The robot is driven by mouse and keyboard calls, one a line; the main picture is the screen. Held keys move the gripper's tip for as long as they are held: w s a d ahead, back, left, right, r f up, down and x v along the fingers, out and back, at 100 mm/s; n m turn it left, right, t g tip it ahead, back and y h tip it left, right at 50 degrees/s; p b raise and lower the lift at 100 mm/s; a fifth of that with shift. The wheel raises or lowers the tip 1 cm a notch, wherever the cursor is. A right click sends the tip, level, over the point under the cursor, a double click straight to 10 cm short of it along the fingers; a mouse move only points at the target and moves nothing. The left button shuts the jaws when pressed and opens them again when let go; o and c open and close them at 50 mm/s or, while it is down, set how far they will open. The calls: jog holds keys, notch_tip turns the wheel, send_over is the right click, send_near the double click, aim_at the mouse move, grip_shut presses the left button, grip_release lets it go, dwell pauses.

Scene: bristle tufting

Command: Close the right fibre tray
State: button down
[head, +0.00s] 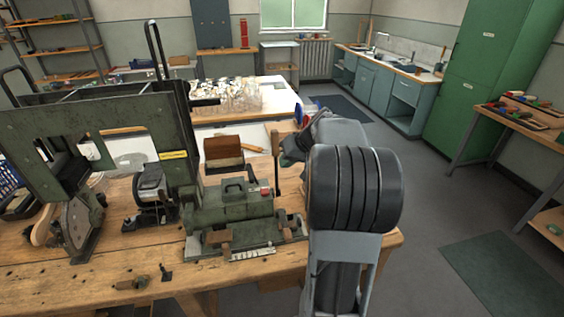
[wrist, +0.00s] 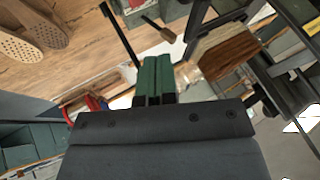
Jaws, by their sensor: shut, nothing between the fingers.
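A brown box-shaped tray (head: 223,147) stands tilted above the green machine in the head view, left of my arm. It appears to be the fibre tray, but I cannot tell for sure which tray it is or how far open it stands. A brown wooden piece, likely the same tray, shows in the wrist view (wrist: 229,50), right of my gripper's fingers. My gripper (wrist: 155,78) has its green fingers pressed together with nothing between them. It is apart from the brown piece. In the head view my arm largely hides my gripper.
The green tufting machine (head: 232,205) stands on the wooden bench (head: 120,262). An upright brown-handled lever (head: 276,150) rises close left of my arm. A big green panel (head: 60,125) blocks the left. Clear jars (head: 238,95) stand on the white table behind. Floor is open at right.

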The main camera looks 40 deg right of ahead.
jog(key=w+a+f+p, duration=0.2)
jog(key=w+a+f, duration=0.3)
jog(key=a+f, duration=0.1)
jog(key=shift+w, duration=0.25)
dwell(0.4)
